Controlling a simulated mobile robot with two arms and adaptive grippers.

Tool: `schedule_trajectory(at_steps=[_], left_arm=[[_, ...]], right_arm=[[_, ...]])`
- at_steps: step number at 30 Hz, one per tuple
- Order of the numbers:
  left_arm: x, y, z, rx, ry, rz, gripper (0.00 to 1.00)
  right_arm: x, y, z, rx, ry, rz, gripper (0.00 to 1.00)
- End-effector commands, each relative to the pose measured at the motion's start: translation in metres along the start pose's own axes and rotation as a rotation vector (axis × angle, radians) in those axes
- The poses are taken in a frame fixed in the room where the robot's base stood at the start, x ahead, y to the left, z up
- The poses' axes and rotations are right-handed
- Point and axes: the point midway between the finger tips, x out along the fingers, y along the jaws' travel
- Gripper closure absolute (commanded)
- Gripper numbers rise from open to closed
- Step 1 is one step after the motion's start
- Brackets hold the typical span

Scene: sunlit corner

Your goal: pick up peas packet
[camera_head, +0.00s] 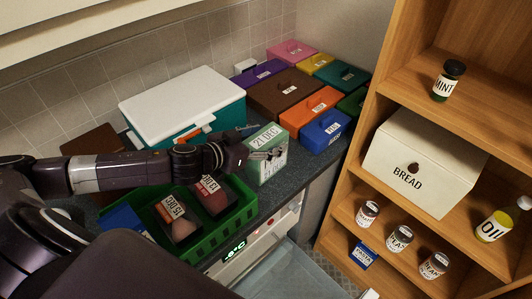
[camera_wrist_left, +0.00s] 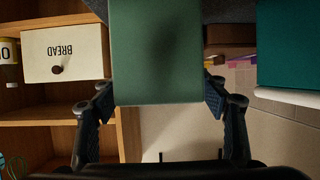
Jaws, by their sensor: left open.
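A green packet (camera_head: 270,165) stands upright on the dark counter, at its front edge beside the green crate. Its top label reads "21 DEC"; the writing on its front is too small to read, so I take it for the peas packet by its green colour. My left gripper (camera_head: 260,154) is at the packet, its fingers open. In the left wrist view the green packet (camera_wrist_left: 156,50) fills the upper middle, with one finger on each side near its lower edge. I cannot tell whether the fingers touch it. My right gripper is not in view.
A green crate (camera_head: 216,234) with dark packets stands in front. A teal cool box with a white lid (camera_head: 180,100) is behind my arm. Several coloured boxes, including an orange one (camera_head: 306,106), fill the back counter. A wooden shelf with a bread bin (camera_head: 420,160) stands right.

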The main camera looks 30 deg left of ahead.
Motion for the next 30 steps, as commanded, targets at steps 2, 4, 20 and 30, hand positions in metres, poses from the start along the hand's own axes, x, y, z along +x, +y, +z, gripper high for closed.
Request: schedule_trajectory(at_steps=[2, 4, 20, 30], left_arm=[[-0.0001, -0.0002, 0.0001, 0.000, 0.000, 0.000, 0.33], [-0.0002, -0.0003, 0.0000, 0.000, 0.000, -0.001, 0.40], [-0.0003, -0.0005, -0.0002, 0.000, 0.000, -0.001, 0.99], [-0.0005, -0.0006, -0.0027, 0.002, 0.004, -0.001, 1.00]], right_arm=[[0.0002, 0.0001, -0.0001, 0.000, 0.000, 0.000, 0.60], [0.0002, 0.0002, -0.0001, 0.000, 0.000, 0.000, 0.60], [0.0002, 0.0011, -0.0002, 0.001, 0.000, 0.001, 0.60], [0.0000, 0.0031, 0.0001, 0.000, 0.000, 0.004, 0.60]])
